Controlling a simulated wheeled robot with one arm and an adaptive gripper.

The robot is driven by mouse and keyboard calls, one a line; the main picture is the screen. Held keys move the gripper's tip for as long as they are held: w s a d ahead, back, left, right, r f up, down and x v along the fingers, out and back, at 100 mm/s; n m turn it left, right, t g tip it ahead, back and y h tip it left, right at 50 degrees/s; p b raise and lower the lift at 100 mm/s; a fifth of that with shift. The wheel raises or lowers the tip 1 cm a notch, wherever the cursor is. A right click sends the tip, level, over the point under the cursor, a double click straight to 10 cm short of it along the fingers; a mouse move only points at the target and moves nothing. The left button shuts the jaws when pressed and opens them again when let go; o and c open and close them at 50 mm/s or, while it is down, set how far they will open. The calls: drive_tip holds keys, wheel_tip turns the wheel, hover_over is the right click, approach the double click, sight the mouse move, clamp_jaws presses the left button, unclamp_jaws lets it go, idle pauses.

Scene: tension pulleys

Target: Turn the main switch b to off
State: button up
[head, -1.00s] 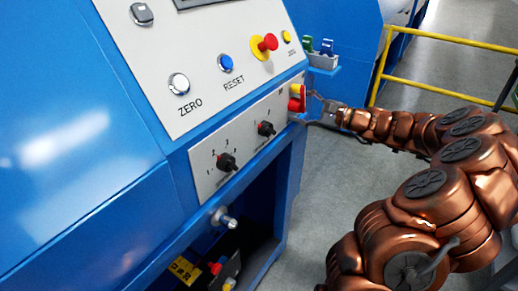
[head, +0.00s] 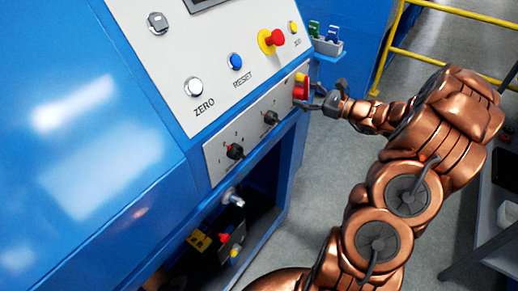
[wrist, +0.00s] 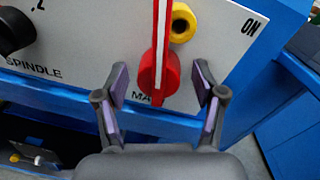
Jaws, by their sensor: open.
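The main switch (wrist: 159,75) is a red rotary handle with a white stripe, on a yellow plate with a hole, low on the machine's grey panel. In the wrist view its handle stands upright, and "ON" is printed to its right. It also shows in the head view (head: 301,91) at the panel's right end. My gripper (wrist: 161,88) is open, with one finger on each side of the red handle. It also shows in the head view (head: 319,98), close to the switch. I cannot tell whether a finger touches the handle. Part of the "MAIN" label is hidden.
A black spindle knob (wrist: 14,32) sits left of the switch. Above are a red emergency button (head: 276,38), a blue reset button (head: 235,62) and a zero button (head: 194,87). A holder with green and blue items (head: 327,45) and yellow rails (head: 392,50) stand behind.

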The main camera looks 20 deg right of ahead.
drive_tip(key=shift+m+p, duration=0.6)
drive_tip(key=shift+p, duration=0.15)
